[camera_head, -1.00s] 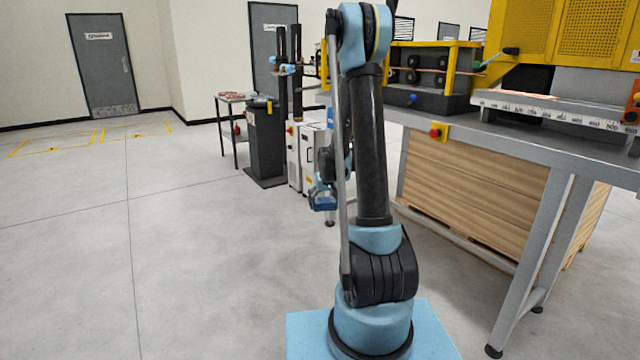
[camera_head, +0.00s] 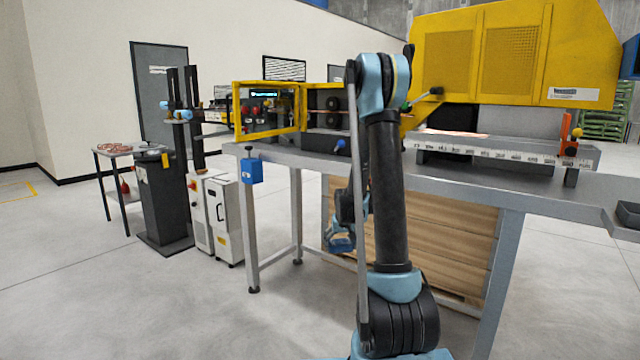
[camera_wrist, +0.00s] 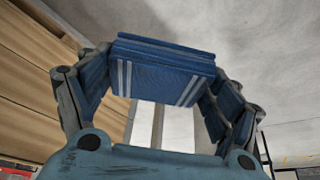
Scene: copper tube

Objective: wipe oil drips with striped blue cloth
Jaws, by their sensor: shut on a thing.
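The striped blue cloth (camera_wrist: 165,75) shows in the wrist view as a folded block with pale stripes at both ends. My gripper (camera_wrist: 160,85) is shut on it, with the cloth between its two fingers. In the head view, my gripper (camera_head: 340,243) hangs low behind my arm, in front of the workbench, partly hidden. The cloth is too small to make out clearly there. I cannot make out any oil drips in these frames.
A metal workbench (camera_head: 560,190) with a yellow-guarded machine (camera_head: 520,55) stands to the right, with wooden boards (camera_head: 460,235) below. White cabinets (camera_head: 225,215), a dark pedestal (camera_head: 165,205) and a small table (camera_head: 115,150) stand left. The floor at front left is clear.

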